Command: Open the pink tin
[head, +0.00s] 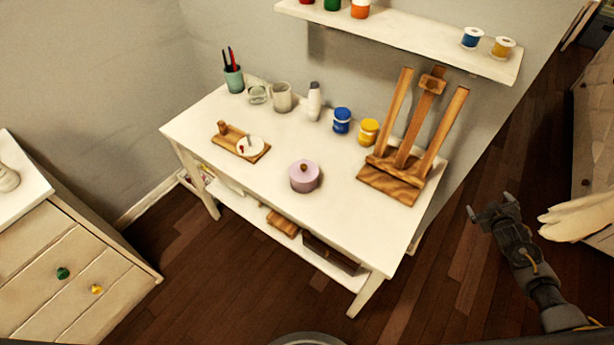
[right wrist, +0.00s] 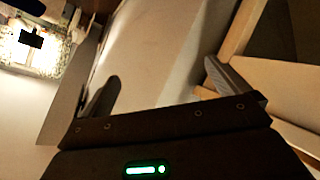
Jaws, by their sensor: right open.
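The pink tin (head: 304,177) stands upright on the white table (head: 270,190), near its front edge and right of its middle. Its lid is on and has a small brown knob (head: 304,166). My right gripper (head: 492,205) is open and empty, off to the right of the table over the dark floor, well apart from the tin. In the right wrist view its two fingers (right wrist: 155,90) are spread with nothing between them, and the tin does not show there. My left gripper is not in view.
A wooden easel (head: 405,140) stands on the table's right end, between my right gripper and the tin. Blue (head: 342,120) and yellow (head: 368,131) paint jars stand behind the tin. A wooden board (head: 241,143) lies left. A shelf (head: 420,40) hangs above.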

